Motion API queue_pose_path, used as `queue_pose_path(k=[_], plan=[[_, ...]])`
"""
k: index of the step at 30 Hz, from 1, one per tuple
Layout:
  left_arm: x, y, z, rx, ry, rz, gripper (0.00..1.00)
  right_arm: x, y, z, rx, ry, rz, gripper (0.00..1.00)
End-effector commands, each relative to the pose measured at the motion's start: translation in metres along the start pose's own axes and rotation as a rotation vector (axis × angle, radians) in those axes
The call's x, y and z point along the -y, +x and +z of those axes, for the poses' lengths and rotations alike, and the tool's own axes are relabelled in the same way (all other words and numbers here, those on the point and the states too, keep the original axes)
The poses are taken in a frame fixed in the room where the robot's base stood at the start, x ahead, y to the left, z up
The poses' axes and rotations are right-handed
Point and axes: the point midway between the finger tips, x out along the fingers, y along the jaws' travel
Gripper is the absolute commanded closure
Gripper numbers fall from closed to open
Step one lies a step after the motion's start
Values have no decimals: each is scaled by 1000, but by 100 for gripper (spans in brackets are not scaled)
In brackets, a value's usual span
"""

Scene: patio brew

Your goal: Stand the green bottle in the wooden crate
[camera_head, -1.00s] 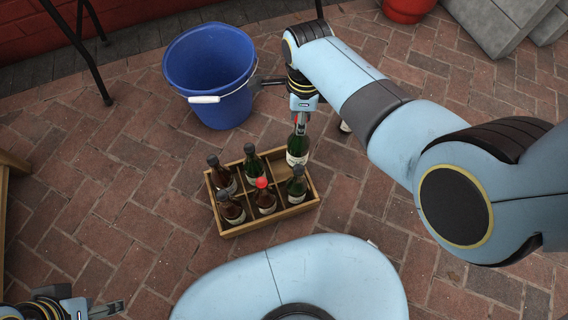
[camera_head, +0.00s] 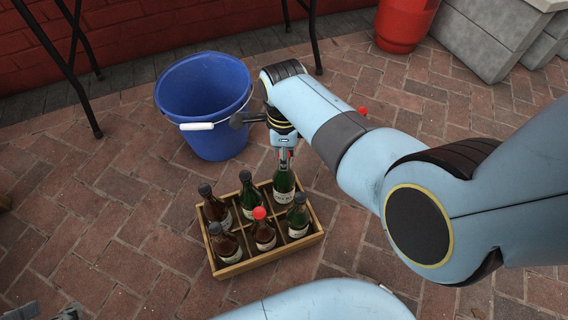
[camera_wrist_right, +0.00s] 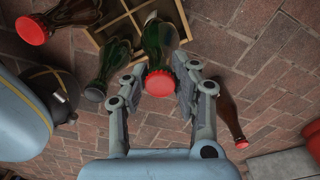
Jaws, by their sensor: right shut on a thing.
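The green bottle (camera_head: 284,184) is upright in my right gripper (camera_head: 284,158), at the far right compartment of the wooden crate (camera_head: 268,262). Its label shows just above the dividers; I cannot tell whether its base touches the crate floor. In the right wrist view the fingers are closed around the neck of the bottle (camera_wrist_right: 159,45), below its red cap. The crate (camera_wrist_right: 128,22) shows behind it. Other bottles stand in the crate, one with a red cap (camera_head: 262,234). My left gripper (camera_head: 68,314) is barely in view at the bottom left; its fingers are unclear.
A blue bucket (camera_head: 207,135) stands just behind the crate, close to my right wrist. A brown bottle with a red cap (camera_wrist_right: 232,118) is outside the crate, mostly hidden behind my right arm in the head view. Black table legs and a red container (camera_head: 405,22) are farther back.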

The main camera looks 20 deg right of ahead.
Motion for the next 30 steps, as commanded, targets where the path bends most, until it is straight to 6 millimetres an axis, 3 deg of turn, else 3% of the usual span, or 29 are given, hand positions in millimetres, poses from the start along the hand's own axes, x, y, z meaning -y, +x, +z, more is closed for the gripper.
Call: queue_pose_path(k=[3,9,25,26,30], plan=[[-1,20,8,-78,-1,-5,60,-2,16,0,-1,0,4,100],[-1,36,11,-209,3,-12,60,-1,27,0,-1,0,3,100],[-2,39,10,-272,6,-14,60,0,32,0,0,0,0,100],[-2,39,10,-276,6,-14,60,-1,32,0,0,0,1,71],[-2,38,9,-276,6,-14,60,-1,31,0,-1,0,1,53]])
